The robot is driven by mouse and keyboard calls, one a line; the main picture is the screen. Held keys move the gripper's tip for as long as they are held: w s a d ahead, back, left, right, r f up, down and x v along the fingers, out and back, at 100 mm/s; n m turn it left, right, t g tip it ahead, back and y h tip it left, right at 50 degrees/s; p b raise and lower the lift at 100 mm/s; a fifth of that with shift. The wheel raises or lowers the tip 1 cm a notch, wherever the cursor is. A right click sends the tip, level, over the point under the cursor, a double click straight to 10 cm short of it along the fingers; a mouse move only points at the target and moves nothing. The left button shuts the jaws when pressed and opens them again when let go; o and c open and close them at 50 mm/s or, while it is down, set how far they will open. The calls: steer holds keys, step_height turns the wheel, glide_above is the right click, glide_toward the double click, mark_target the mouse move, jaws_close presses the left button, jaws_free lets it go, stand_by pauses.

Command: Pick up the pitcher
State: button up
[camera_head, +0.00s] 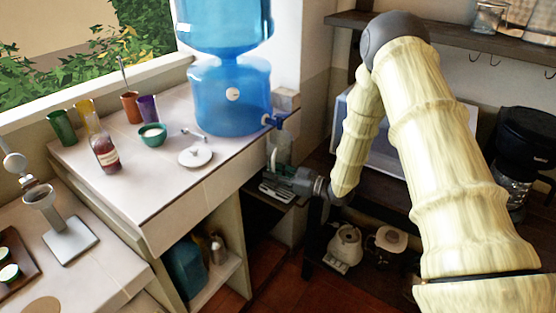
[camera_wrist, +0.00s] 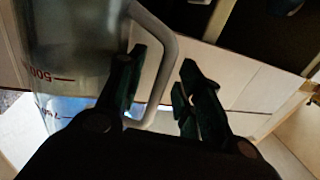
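The pitcher (camera_head: 279,149) is a clear vessel under the tap of the blue water dispenser. In the wrist view the pitcher (camera_wrist: 72,45) fills the upper left, with red volume marks and a pale grey handle (camera_wrist: 168,70). My gripper (camera_head: 275,173) is beside the pitcher in the head view. In the wrist view my gripper (camera_wrist: 160,80) is open, with one dark finger on each side of the handle. The handle appears between the fingers, with a visible gap to the right finger. Contact with the left finger cannot be told.
The blue dispenser (camera_head: 232,95) stands on the tiled counter (camera_head: 150,195), its tap (camera_head: 277,121) close above the pitcher. A grated stand (camera_head: 284,190) is below. A ketchup-like bottle (camera_head: 107,155), cups and a green bowl (camera_head: 152,136) stand left. A shelf (camera_head: 450,38) is at upper right.

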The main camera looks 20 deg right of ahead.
steer(key=shift+c, duration=0.4)
steer(key=shift+a, duration=0.1)
jaws_close()
